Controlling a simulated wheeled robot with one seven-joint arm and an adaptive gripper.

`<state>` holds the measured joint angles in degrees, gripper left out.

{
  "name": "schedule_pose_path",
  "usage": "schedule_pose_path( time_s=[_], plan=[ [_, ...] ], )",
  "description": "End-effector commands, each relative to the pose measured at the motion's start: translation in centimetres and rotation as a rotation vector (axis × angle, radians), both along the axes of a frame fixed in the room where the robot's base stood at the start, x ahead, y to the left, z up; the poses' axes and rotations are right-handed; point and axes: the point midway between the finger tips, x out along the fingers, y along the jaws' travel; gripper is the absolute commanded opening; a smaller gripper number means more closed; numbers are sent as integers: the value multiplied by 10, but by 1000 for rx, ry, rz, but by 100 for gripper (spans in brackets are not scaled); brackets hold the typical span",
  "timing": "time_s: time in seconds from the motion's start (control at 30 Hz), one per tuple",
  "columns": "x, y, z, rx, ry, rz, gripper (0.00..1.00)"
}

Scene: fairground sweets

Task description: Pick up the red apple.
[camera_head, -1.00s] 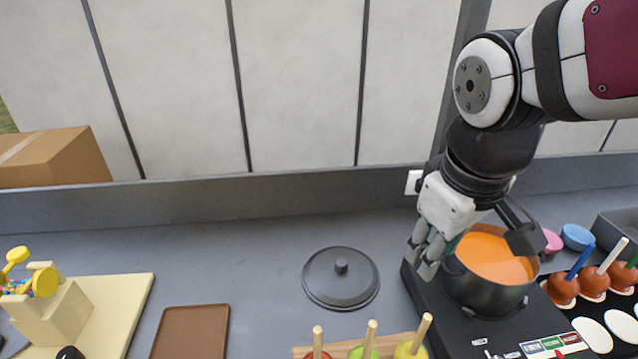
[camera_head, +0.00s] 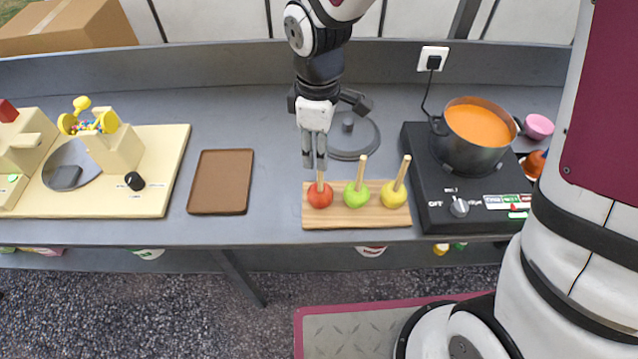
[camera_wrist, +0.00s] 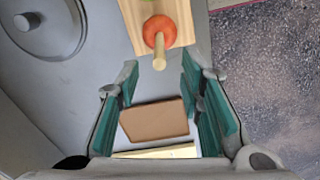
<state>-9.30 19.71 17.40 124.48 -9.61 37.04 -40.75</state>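The red apple (camera_head: 320,196) stands with its wooden stick up at the left end of a wooden board (camera_head: 360,222). A green apple (camera_head: 355,196) and a yellow apple (camera_head: 394,196) with sticks stand to its right. My gripper (camera_head: 315,164) points down just behind and above the red apple, its fingertips overlapping the stick's upper end in the head view. In the wrist view my gripper (camera_wrist: 160,78) is open and empty; the red apple (camera_wrist: 161,29) and its stick lie beyond the fingertips, near the line between them. I cannot tell whether a finger touches the stick.
A pot of orange liquid (camera_head: 474,150) sits on a black hob (camera_head: 425,165) to the right. A brown tray (camera_head: 220,182) lies left, with clear counter around it. The counter's front edge is close to the board.

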Motion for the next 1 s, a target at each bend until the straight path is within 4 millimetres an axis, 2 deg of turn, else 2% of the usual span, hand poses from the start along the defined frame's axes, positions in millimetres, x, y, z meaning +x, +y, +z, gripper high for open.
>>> schedule_pose_path(
  time_s=[0.1, 0.43, 0.7, 0.83, 1.0],
  plan=[
    [-2, 0, -21, -2, 5, 1, 34],
    [-2, -1, -44, -1, 2, 0, 34],
    [-3, -4, -78, -1, 2, -1, 34],
    [-2, -4, -87, 0, 0, -1, 34],
    [-1, -4, -88, 0, -1, -2, 34]
  ],
)
